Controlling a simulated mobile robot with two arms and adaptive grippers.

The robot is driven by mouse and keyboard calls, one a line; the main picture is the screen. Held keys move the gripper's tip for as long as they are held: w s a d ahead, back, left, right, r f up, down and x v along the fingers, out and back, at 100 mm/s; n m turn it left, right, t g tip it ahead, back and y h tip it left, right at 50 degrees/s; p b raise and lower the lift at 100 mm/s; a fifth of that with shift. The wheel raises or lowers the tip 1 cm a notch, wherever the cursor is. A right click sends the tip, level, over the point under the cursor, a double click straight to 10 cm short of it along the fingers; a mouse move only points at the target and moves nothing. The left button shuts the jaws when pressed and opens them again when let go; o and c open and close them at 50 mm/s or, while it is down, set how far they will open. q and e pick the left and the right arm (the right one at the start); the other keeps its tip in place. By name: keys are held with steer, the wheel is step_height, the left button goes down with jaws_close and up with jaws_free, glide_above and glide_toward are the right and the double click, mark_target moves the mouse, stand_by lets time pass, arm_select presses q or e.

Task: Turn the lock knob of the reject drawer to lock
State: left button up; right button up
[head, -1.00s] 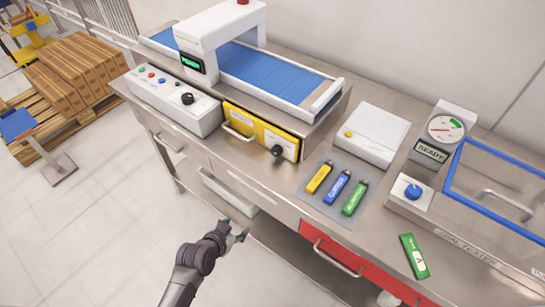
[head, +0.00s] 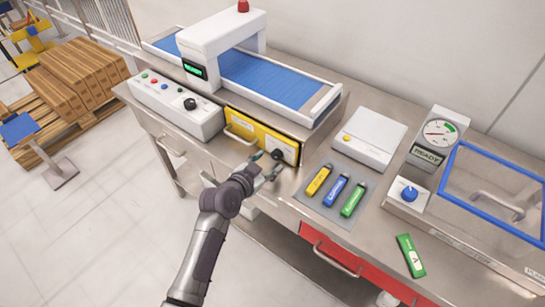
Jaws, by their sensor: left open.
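The yellow reject drawer (head: 247,129) sits under the conveyor in the head view and looks shut. Its black lock knob (head: 277,154) is on a pale plate at the drawer's right end. My left gripper (head: 267,165) is open, its fingers right at the knob, one on its left side and one below it on the right. I cannot tell whether the fingers touch the knob. The knob's pointer is too small and too covered to read. My right gripper is out of view.
A control box (head: 177,106) with buttons and a black knob stands left of the drawer. A grey mat (head: 327,206) with yellow, blue and green sticks lies to the right. A white scale (head: 369,138) and a blue-rimmed tester (head: 461,160) stand further right.

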mark_target(274, 157)
arm_select(q)
steer(key=shift+x, duration=1.85)
steer(key=shift+c, duration=0.3)
jaws_close()
